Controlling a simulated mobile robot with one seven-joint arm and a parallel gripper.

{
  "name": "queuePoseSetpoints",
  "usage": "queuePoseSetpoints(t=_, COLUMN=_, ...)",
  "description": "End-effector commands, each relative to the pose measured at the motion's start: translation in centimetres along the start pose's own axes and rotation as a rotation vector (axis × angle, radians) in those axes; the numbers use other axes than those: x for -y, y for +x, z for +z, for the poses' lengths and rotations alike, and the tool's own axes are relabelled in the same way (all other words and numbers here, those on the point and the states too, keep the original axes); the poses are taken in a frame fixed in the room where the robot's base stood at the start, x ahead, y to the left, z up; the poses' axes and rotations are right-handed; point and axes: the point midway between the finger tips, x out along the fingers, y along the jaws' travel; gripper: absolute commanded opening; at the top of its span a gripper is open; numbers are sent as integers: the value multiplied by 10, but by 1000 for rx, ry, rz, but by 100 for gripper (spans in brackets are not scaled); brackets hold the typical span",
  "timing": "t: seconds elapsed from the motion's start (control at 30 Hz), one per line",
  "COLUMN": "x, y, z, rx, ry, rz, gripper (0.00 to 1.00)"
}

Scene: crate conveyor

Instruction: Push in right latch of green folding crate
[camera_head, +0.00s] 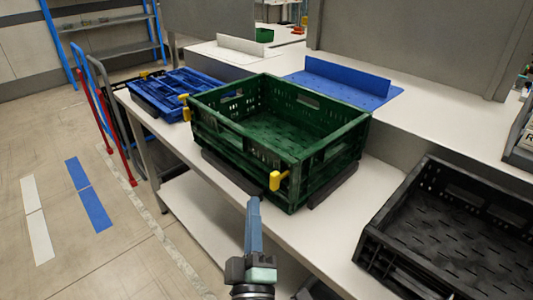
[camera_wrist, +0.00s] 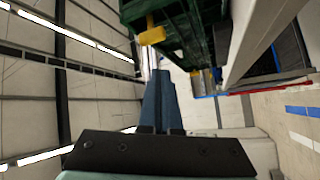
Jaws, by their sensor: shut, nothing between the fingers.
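The green folding crate (camera_head: 335,134) stands open and upright on the white table; part of it also shows at the top of the wrist view (camera_wrist: 189,24). Its right latch (camera_head: 279,180) is yellow, at the near corner, and appears to stick out from the wall. The latch also shows in the wrist view (camera_wrist: 152,34). A second yellow latch (camera_head: 185,108) is at the crate's left corner. My gripper (camera_head: 253,201) is shut and empty, just left of and slightly below the right latch, with a small apparent gap. The wrist view shows its fingers (camera_wrist: 159,76) together.
A black crate (camera_head: 372,246) is at the lower right. Folded blue crates (camera_head: 172,94) lie at the left end of the table (camera_head: 232,197). A blue panel (camera_head: 347,78) stands behind the green crate. Open floor lies to the left.

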Motion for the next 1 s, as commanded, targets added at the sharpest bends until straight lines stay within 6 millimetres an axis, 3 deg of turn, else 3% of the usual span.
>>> queuePoseSetpoints(t=0.03, x=-13, y=0, z=-7, rx=14, ry=-30, rz=-20, gripper=0)
queuePoseSetpoints(t=0.27, x=-18, y=-22, z=-14, rx=58, ry=-179, rz=-94, gripper=0)
queuePoseSetpoints(t=0.7, x=-32, y=-80, z=-29, rx=117, ry=-435, rz=-227, gripper=0)
queuePoseSetpoints(t=0.87, x=-30, y=-90, z=-29, rx=123, ry=-469, rz=-244, gripper=0)
queuePoseSetpoints(t=1.0, x=-28, y=-85, z=-27, rx=123, ry=-474, rz=-244, gripper=0)
